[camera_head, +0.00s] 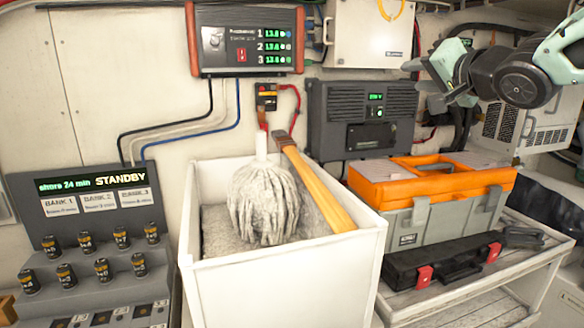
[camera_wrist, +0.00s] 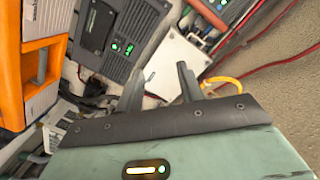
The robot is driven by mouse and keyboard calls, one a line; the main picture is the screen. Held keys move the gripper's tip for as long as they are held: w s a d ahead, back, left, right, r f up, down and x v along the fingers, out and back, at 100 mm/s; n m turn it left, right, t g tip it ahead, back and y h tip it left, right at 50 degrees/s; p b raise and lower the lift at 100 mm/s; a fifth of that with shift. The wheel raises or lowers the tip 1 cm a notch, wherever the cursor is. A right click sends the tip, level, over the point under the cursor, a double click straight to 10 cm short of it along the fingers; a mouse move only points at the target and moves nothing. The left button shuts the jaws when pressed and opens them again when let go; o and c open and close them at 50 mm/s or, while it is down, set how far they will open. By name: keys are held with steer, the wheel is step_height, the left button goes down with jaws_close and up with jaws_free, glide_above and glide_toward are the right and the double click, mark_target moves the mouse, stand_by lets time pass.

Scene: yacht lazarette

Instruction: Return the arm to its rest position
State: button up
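My arm reaches in from the upper right of the head view, raised above the orange-and-grey toolbox (camera_head: 440,180). My gripper (camera_head: 420,77) points left, in front of the wall equipment and clear of the toolbox. In the wrist view my gripper (camera_wrist: 161,85) shows its two dark fingers standing apart. Nothing is held between them. The gripper is open and empty.
A white bin (camera_head: 285,275) holds a mop (camera_head: 263,205) and a wooden handle (camera_head: 315,187). A grey panel (camera_head: 362,118) and white box (camera_head: 369,35) are on the wall. A battery rack (camera_head: 90,205) stands left.

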steer(key=s+a+f+n+g+h+b, duration=0.15)
steer(key=s+a+f+g, duration=0.35)
steer(key=f, duration=0.6)
steer(key=s+a+f+n+g+h+b, duration=0.1)
steer(key=s+a+f+n+g+b, duration=0.15)
steer(key=s+a+f, duration=0.65)
steer(key=s+d+f+n+g+h+b, duration=0.1)
steer(key=s+f+n+g, duration=0.3)
steer(key=s+f, duration=0.5)
steer(key=s+d+f+n+g+h+b, duration=0.1)
steer(key=s+f+n+g, duration=0.4)
steer(key=s, duration=0.8)
step_height(320, 180, down, 4)
steer(key=shift+s+d+r, duration=0.1)
steer(key=shift+s+d, duration=0.15)
steer(key=shift+d, duration=0.5)
